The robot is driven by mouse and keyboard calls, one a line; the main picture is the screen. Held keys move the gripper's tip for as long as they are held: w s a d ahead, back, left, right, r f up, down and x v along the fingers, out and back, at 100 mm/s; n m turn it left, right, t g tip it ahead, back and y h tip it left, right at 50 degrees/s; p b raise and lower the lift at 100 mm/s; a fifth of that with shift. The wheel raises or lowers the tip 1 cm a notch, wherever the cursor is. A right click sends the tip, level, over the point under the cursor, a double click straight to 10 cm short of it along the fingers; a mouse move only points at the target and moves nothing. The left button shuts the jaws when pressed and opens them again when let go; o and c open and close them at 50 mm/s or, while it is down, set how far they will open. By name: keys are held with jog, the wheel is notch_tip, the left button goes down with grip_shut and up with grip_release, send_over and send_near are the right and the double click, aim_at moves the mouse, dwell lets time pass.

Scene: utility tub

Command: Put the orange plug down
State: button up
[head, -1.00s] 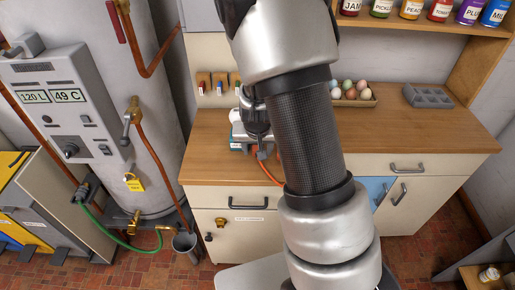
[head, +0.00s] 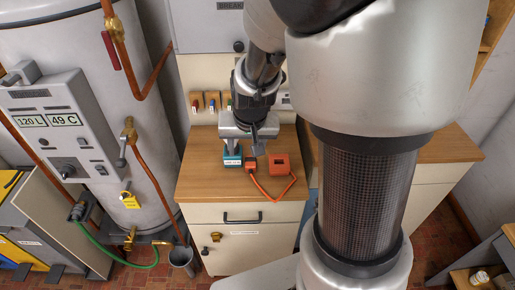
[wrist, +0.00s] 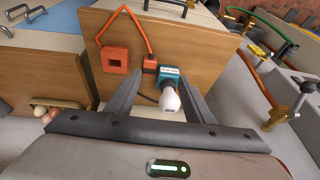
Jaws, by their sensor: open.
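The orange plug (head: 250,163) rests on the wooden counter, at the end of an orange cord. It also shows in the wrist view (wrist: 150,65), touching or very close to a teal block (wrist: 168,76) with a printed label. A square orange box (head: 279,163) lies to its right in the head view, at the cord's other end. My gripper (head: 242,146) is open above the plug and teal block. In the wrist view its fingers (wrist: 164,84) stand apart with nothing clamped, the plug beyond the left fingertip. A white bulb (wrist: 165,98) shows between the fingers.
The wooden counter (head: 203,178) has free room in front of the plug. Small coloured switches (head: 212,101) line the wall behind. A grey tank (head: 70,90) with copper pipes stands left. My arm hides much of the right counter.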

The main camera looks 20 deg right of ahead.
jog(key=s+a+r+n+t, duration=0.1)
jog(key=s+r+n, duration=0.2)
jog(key=s+r, duration=1.3)
jog(key=shift+s+a+r, duration=0.2)
jog(key=shift+s+a, duration=0.1)
jog(key=shift+s, duration=0.45)
notch_tip(320, 180, up, 4)
jog(key=p, duration=0.3)
jog(key=shift+f+p, duration=0.2)
jog(key=shift+p, duration=0.1)
jog(key=shift+c, duration=0.5)
